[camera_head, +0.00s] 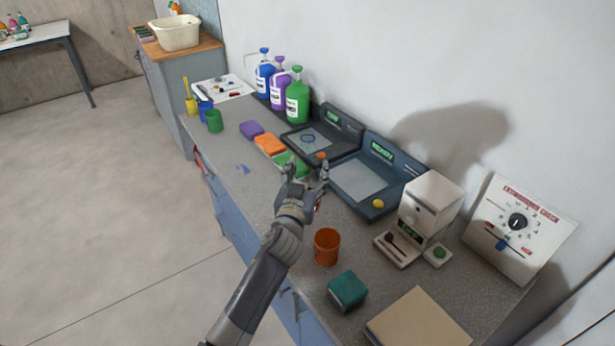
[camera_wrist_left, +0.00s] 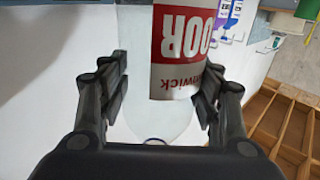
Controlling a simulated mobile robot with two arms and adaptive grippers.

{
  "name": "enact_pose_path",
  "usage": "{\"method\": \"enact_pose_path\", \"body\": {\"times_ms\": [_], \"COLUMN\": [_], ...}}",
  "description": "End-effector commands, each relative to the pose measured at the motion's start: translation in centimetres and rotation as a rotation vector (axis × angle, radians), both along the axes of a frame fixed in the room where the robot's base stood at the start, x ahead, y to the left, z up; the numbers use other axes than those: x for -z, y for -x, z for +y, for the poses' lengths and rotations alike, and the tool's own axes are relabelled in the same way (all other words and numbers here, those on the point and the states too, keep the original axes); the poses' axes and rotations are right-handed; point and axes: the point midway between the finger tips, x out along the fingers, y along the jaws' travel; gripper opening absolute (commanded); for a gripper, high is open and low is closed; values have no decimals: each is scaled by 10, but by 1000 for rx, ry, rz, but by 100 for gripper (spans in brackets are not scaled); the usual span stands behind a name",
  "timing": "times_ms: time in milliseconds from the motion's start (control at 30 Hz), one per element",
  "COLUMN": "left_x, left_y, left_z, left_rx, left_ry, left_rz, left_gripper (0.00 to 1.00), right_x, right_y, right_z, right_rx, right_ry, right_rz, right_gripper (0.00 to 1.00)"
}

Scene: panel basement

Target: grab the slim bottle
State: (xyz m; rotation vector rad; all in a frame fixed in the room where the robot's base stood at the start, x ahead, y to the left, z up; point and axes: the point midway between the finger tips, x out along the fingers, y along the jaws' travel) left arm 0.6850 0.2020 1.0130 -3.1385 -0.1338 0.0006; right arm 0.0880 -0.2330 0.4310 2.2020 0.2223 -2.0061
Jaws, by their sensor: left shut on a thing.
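My left gripper (camera_head: 307,174) is above the grey counter, in front of the dark scale-like devices. In the left wrist view, its two fingers (camera_wrist_left: 163,92) stand on either side of a clear slim bottle (camera_wrist_left: 179,48) with a red and white label, and they are shut on it. The bottle's ends are not fully shown there. In the head view the bottle is hard to make out at the gripper, its clear body mostly lost against the counter. My right gripper is not in view.
Blue, purple and green pump bottles (camera_head: 297,98) stand at the back wall. Sponges (camera_head: 270,145) lie near the gripper. An orange cup (camera_head: 327,246), a teal box (camera_head: 347,291), a white machine (camera_head: 428,212) and a dial panel (camera_head: 519,228) occupy the near end. The floor at left is clear.

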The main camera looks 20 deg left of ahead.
Motion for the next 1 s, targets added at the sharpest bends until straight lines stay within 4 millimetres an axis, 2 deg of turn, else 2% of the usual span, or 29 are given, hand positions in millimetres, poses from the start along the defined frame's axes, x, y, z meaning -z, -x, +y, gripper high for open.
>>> {"method": "enact_pose_path", "body": {"times_ms": [67, 1000], "left_x": [-10, -17], "left_y": [0, 105], "left_z": [0, 60], "left_rx": [1, 0], "left_ry": [-1, -2], "left_rz": [-5, -2], "left_gripper": [30, 30], "right_x": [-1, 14], "right_y": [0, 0], "right_z": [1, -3], "right_rx": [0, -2], "right_ry": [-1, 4], "right_rz": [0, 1], "right_gripper": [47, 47]}}
